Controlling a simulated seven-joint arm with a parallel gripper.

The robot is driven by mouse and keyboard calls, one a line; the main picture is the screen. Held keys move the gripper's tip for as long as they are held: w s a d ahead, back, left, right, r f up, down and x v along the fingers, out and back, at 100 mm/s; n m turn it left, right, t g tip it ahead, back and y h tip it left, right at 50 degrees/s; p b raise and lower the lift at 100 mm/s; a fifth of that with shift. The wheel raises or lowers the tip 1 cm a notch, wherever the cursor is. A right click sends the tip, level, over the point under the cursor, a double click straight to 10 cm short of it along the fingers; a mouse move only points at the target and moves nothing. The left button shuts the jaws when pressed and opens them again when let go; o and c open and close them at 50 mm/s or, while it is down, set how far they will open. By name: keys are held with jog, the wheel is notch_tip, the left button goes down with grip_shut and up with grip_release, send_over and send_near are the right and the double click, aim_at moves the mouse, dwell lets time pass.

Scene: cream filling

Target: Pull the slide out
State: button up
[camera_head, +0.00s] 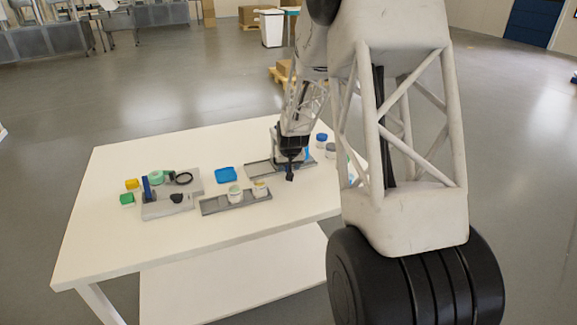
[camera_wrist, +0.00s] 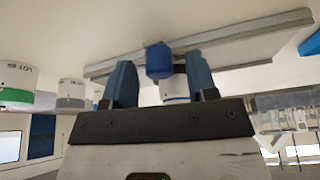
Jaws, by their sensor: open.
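A long grey slide (camera_wrist: 245,40) runs across the upper part of the wrist view, with a blue knob (camera_wrist: 159,60) in front of it. In the head view, the grey slide assembly (camera_head: 260,169) lies on the white table, partly hidden by my arm. My gripper (camera_wrist: 160,66) is open, with one blue finger on either side of the knob. A gap shows between each finger and the knob; contact cannot be confirmed. In the head view, my gripper (camera_head: 290,172) is over the slide assembly. A white jar with a blue band (camera_wrist: 173,88) shows behind the knob, between the fingers.
Other jars (camera_wrist: 18,82) stand left in the wrist view. A grey tray (camera_head: 215,206) with two white cups lies nearer the front. A blue dish (camera_head: 225,174) and a grey fixture block (camera_head: 160,208) are to the left. The table's (camera_head: 110,235) front left is clear.

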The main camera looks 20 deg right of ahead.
jog(key=shift+c, duration=0.5)
grip_shut()
jog(key=shift+a, duration=4.7)
jog(key=shift+o, duration=0.5)
grip_release()
jog(key=shift+r, duration=0.1)
jog(key=v, duration=0.7)
jog(key=shift+r, duration=0.3)
